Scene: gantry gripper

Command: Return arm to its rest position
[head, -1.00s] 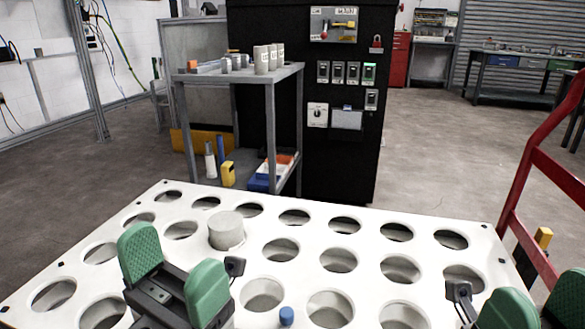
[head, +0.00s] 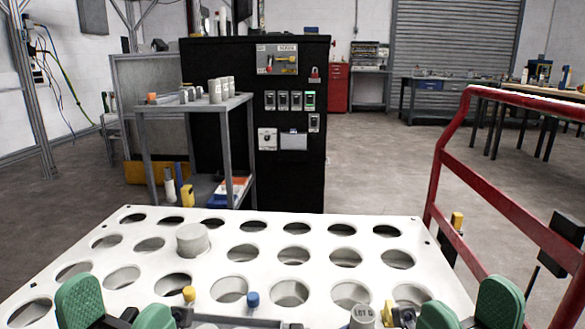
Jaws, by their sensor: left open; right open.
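My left gripper (head: 116,306) is at the lower left in the head view, its green finger pads apart and nothing between them. It is over the near left part of a white plate with round holes (head: 330,224). My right gripper (head: 470,306) is at the lower right, its green pads also apart and empty. Both arms behind the grippers are mostly cut off by the lower edge. A grey cylinder (head: 192,239) stands in a hole of the plate, apart from both grippers. Another grey cylinder with lettering (head: 362,317) shows at the bottom edge, left of my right gripper.
A red metal frame (head: 500,198) rises right of the plate. Behind it stand a grey shelf cart (head: 190,104) with cylinders on top and a black control cabinet (head: 290,165). Small yellow (head: 189,293) and blue (head: 253,299) caps are near the front. Open floor (head: 380,160) lies behind right.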

